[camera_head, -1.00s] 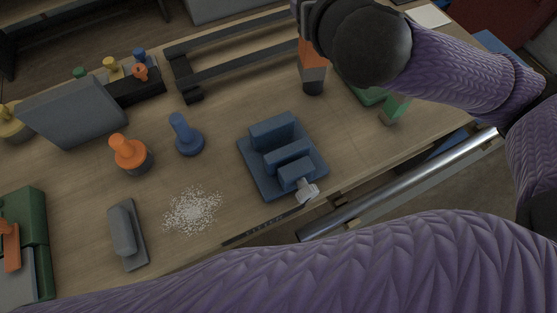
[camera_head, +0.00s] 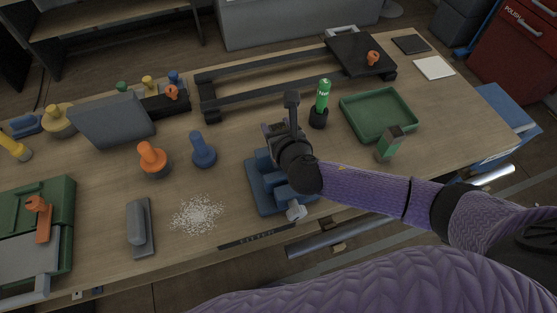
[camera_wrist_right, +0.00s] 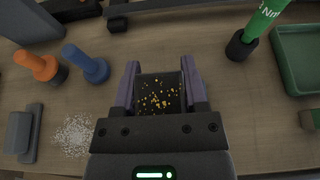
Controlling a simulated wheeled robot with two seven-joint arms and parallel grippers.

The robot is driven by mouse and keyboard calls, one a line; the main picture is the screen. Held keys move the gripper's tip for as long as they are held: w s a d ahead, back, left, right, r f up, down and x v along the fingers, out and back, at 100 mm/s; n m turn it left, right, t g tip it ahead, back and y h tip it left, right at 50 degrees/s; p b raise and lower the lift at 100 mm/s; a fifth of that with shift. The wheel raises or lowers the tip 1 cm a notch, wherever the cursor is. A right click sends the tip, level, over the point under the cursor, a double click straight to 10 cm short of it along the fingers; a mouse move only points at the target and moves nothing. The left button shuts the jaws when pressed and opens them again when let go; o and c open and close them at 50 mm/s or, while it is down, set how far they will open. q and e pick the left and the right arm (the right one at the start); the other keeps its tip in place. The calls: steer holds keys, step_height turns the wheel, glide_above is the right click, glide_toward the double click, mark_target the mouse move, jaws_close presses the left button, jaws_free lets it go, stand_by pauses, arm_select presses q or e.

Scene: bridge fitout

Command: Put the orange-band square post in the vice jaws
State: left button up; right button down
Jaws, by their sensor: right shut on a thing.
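The blue vice (camera_head: 260,198) stands near the front edge of the table, its light handle towards me. My right gripper (camera_head: 283,140) is above its back part, pointing down and hiding much of its jaws. In the right wrist view my right gripper (camera_wrist_right: 159,92) is shut on a dark square block with yellow specks (camera_wrist_right: 160,96), taken to be the post. Its orange band is hidden now, and I cannot tell whether its lower end touches the jaws. My left gripper is not in view.
A green cylinder in a dark cup (camera_head: 318,118), a green tray (camera_head: 378,115) and a green-band post (camera_head: 389,145) stand right of the vice. A blue peg (camera_head: 202,150) and an orange peg (camera_head: 152,158) stand left. White granules (camera_head: 197,214) lie in front.

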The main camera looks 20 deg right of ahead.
step_height(320, 180, down, 7)
steer(key=b, duration=0.3)
steer(key=shift+r, duration=0.1)
steer(key=shift+c, duration=0.6)
jaws_free()
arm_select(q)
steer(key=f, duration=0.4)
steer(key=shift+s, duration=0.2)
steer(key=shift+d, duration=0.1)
arm_select(e)
steer(key=shift+r, duration=0.1)
steer(key=p+v, duration=0.4)
steer(key=v, duration=0.7)
steer(key=shift+s, duration=0.35)
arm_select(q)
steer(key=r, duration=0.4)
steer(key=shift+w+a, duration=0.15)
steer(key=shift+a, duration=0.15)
arm_select(e)
steer(key=shift+s+r, duration=0.1)
steer(key=shift+s, duration=0.05)
